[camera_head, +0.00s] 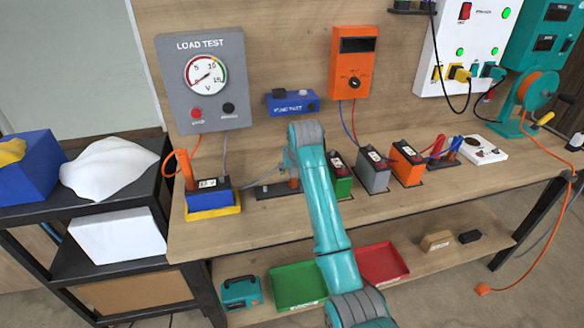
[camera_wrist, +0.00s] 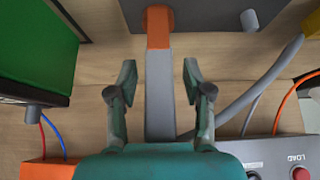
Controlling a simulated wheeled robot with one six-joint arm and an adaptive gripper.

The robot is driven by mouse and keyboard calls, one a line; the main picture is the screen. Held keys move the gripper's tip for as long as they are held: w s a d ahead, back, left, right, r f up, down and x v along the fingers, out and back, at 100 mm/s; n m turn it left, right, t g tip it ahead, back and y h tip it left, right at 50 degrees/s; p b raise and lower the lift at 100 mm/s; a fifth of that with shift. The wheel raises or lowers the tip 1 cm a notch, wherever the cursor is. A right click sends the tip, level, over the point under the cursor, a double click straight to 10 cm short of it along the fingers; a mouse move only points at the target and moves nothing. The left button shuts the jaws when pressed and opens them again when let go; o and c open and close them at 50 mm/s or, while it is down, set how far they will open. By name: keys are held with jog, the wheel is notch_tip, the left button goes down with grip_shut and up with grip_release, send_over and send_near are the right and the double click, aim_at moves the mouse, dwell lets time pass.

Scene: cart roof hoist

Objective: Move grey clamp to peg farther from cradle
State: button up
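The grey clamp (camera_wrist: 160,95) lies between my gripper's fingers (camera_wrist: 160,85) in the wrist view, with gaps on both sides. Its far end meets an orange-brown post (camera_wrist: 158,27); I cannot tell whether it is seated there. In the head view my gripper (camera_head: 293,165) hides most of the clamp, above the right part of a dark peg base (camera_head: 262,193). The orange-brown post (camera_head: 293,184) shows just below. A grey stub (camera_wrist: 249,20) stands beside it in the wrist view. The yellow cradle (camera_head: 212,212) holds a blue battery (camera_head: 208,195) at left.
An orange clamp (camera_head: 184,170) stands at the blue battery. A grey cable (camera_wrist: 250,95) curves beside my gripper. Green (camera_head: 340,185), grey (camera_head: 373,178) and orange (camera_head: 407,170) batteries stand close to the right. The load test panel (camera_head: 203,85) is behind. The bench front is clear.

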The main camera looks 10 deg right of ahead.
jog(key=v, duration=1.2)
dwell(0.3)
